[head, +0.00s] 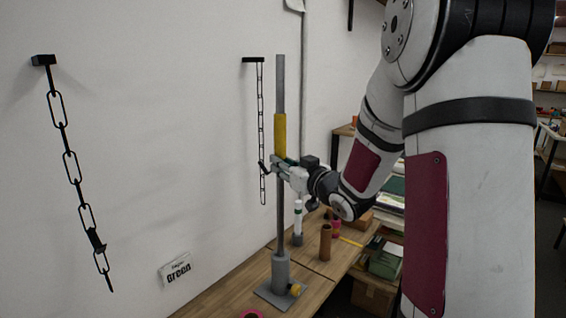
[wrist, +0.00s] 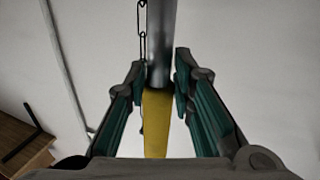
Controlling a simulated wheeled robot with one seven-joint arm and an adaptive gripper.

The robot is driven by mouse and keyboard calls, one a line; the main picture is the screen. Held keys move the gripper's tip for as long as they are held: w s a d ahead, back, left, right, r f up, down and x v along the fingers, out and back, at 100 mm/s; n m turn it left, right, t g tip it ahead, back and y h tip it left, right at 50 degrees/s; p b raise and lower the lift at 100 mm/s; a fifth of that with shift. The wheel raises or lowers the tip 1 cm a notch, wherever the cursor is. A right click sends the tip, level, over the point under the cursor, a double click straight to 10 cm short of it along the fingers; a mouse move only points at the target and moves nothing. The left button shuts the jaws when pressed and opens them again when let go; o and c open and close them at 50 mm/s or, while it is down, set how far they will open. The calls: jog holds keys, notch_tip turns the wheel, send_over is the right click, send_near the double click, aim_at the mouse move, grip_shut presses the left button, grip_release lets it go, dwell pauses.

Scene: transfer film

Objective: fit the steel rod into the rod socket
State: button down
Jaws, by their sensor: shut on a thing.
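The steel rod (head: 280,85) stands upright, grey with a yellow band (head: 280,135) around its middle. My gripper (head: 278,163) is shut on it at the lower end of the yellow band. The wrist view shows the grey rod (wrist: 161,45) and the yellow band (wrist: 156,125) between the two fingers (wrist: 163,76). The rod socket (head: 281,270) is a grey collar on a flat base plate with a yellow knob, on the bench. The rod's lower end meets the collar's top; how deep it sits, I cannot tell.
A thin chain (head: 262,100) hangs on the wall close behind the rod. A heavier chain (head: 70,165) hangs further left. A pink ring (head: 251,314) lies at the front.

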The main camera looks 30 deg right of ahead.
aim_at(282, 209)
jog(key=shift+f, duration=0.85)
jog(key=shift+f, duration=0.35)
jog(key=shift+f+b, duration=0.55)
jog(key=shift+f, duration=0.4)
jog(key=shift+f, duration=0.4)
jog(key=shift+f+b, duration=0.65)
jog(key=shift+f, duration=1.3)
jog(key=shift+f, duration=0.3)
jog(key=shift+f+b, duration=0.65)
jog(key=shift+f, duration=1)
jog(key=shift+f, duration=0.3)
